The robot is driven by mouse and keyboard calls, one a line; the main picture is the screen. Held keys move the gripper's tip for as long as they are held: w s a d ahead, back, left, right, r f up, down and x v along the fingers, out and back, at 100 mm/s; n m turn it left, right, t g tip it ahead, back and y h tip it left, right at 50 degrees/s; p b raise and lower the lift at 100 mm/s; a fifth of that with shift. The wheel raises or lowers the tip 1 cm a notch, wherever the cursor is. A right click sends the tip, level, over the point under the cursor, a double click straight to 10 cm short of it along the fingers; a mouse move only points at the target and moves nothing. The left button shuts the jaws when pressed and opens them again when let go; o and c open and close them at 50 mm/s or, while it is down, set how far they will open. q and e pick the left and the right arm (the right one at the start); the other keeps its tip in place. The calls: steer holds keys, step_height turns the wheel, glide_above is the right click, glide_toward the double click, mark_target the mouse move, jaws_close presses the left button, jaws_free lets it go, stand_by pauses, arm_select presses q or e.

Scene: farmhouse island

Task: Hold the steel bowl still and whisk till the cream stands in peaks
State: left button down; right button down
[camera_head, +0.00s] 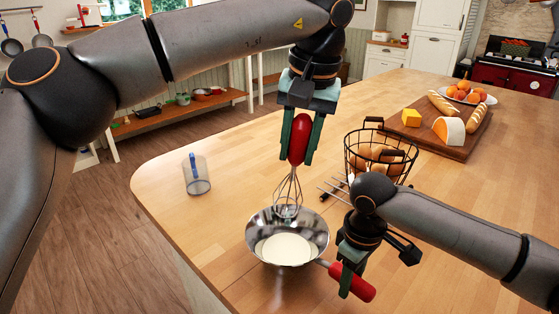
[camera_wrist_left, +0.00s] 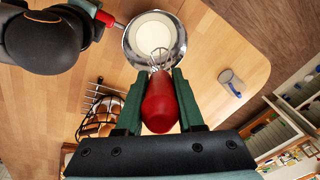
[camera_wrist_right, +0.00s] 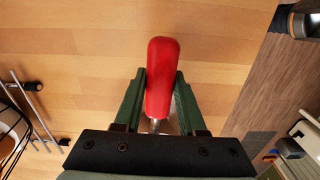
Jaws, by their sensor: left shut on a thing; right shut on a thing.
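The steel bowl (camera_head: 261,230) stands on the wooden island with smooth, flat-looking white cream (camera_head: 284,249) in it. Its red handle (camera_head: 352,282) points to the lower right. My right gripper (camera_head: 345,285) is shut on that handle, which also shows in the right wrist view (camera_wrist_right: 161,75). My left gripper (camera_head: 297,158) is shut on the red handle of the whisk (camera_head: 299,138) and holds it upright, wires down. The wire end overlaps the bowl's far part; I cannot tell whether it touches the cream. The left wrist view also shows the whisk (camera_wrist_left: 160,105) and bowl (camera_wrist_left: 129,47).
A black wire basket of eggs (camera_head: 380,160) stands close behind my right arm. A clear cup with something blue (camera_head: 197,178) stands at the left. A board with bread and cheese (camera_head: 440,135) and a plate of oranges (camera_head: 466,95) are further back. The island's edge is at the left.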

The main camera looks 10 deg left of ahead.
mark_target(295, 209)
stand_by(0.4)
arm_select(q)
steer(key=shift+f, duration=6.45)
